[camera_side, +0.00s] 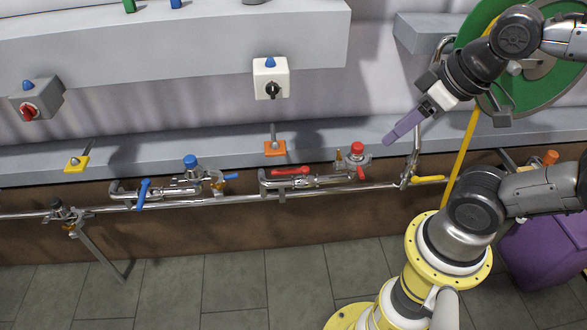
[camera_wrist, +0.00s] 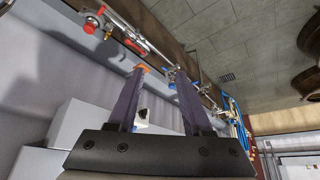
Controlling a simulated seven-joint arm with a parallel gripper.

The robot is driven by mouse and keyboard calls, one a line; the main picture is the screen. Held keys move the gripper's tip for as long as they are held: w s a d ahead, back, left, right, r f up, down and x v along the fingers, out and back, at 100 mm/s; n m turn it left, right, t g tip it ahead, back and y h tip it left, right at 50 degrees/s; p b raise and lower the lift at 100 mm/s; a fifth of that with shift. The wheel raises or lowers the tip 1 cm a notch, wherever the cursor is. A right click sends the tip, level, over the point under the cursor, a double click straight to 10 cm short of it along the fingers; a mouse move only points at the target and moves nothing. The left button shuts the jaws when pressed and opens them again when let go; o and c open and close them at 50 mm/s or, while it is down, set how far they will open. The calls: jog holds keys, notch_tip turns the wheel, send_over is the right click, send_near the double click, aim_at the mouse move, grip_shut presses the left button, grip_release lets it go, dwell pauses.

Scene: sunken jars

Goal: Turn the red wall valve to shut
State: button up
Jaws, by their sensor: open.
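A red lever handle (camera_side: 291,171) lies along a chrome valve pipe low on the wall, roughly in line with the pipe. To its right on the same assembly are a red round knob (camera_side: 357,149) and a small red lever (camera_side: 361,173). The red lever handle also shows in the wrist view (camera_wrist: 135,45), beyond the fingers. My gripper (camera_side: 392,139) has purple fingers and hangs up and right of the red-handled valve, apart from it. In the wrist view the two fingers (camera_wrist: 160,71) are spread with nothing held between them.
A similar assembly with a blue lever (camera_side: 143,193) and blue knob (camera_side: 190,161) is on the left. A yellow lever (camera_side: 428,179) is on the right. An orange-plated switch (camera_side: 275,147) stands on the ledge above. A green wheel (camera_side: 560,90) is behind my arm.

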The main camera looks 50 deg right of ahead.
jog(key=shift+o, duration=0.5)
jog(key=w+a+f+m+y, duration=0.1)
jog(key=w+a+f+m, duration=0.15)
jog(key=w, duration=0.65)
jog(key=w+a+f+m, duration=0.1)
jog(key=w+m, duration=0.3)
jog(key=w, duration=0.5)
jog(key=w+f+m+t, duration=0.2)
jog(key=w+f+m, duration=0.4)
jog(key=w+f, duration=0.35)
jog(key=m+h, duration=0.8)
jog(key=m, duration=0.7)
send_near(283, 172)
jog(key=x, duration=0.3)
jog(key=shift+n, duration=0.25)
jog(key=shift+x, duration=3.85)
